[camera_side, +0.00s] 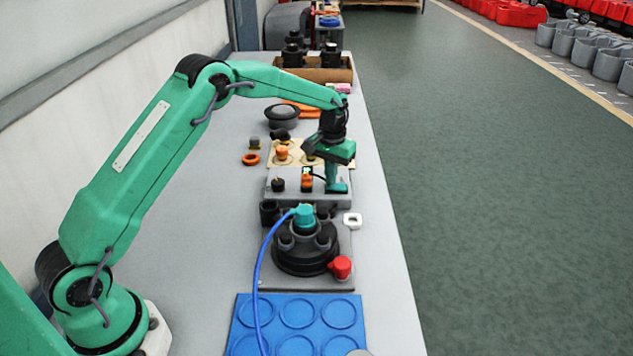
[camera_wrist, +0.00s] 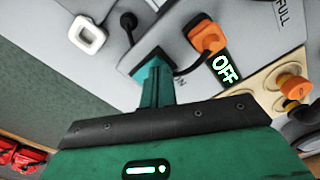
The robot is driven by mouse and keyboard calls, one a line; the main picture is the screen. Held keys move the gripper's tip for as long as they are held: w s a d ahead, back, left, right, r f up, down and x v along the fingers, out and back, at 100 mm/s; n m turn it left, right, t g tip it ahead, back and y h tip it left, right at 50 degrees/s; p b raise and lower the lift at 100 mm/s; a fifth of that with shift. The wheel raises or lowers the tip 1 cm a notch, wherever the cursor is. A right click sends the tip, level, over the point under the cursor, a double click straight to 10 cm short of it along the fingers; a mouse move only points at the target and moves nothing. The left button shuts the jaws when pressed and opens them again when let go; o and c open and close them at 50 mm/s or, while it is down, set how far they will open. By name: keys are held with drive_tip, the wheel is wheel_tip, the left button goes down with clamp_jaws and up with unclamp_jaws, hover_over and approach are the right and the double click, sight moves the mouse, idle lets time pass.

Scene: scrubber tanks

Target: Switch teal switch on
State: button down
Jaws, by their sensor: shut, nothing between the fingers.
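My gripper (camera_side: 336,183) is shut, pointing down at the right part of the grey panel box (camera_side: 285,198). In the wrist view its teal fingers (camera_wrist: 152,72) reach down to the panel face. Touching or just above the panel, I cannot tell. A lit display (camera_wrist: 224,68) beside it reads OFF. Part of a printed label shows just right of the fingers, mostly covered.
An orange plug (camera_side: 307,180) with a dark cable stands close beside the fingers, and a black knob (camera_side: 278,185) farther left. A black tank (camera_side: 305,255) with a teal cap (camera_side: 304,216), blue hose and red knob (camera_side: 341,267) stands in front. A white square ring (camera_wrist: 88,34) lies nearby.

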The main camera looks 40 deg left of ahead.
drive_tip(key=shift+f, duration=0.3)
drive_tip(key=shift+r, duration=0.1)
idle(0.3)
drive_tip(key=shift+r, duration=3.4)
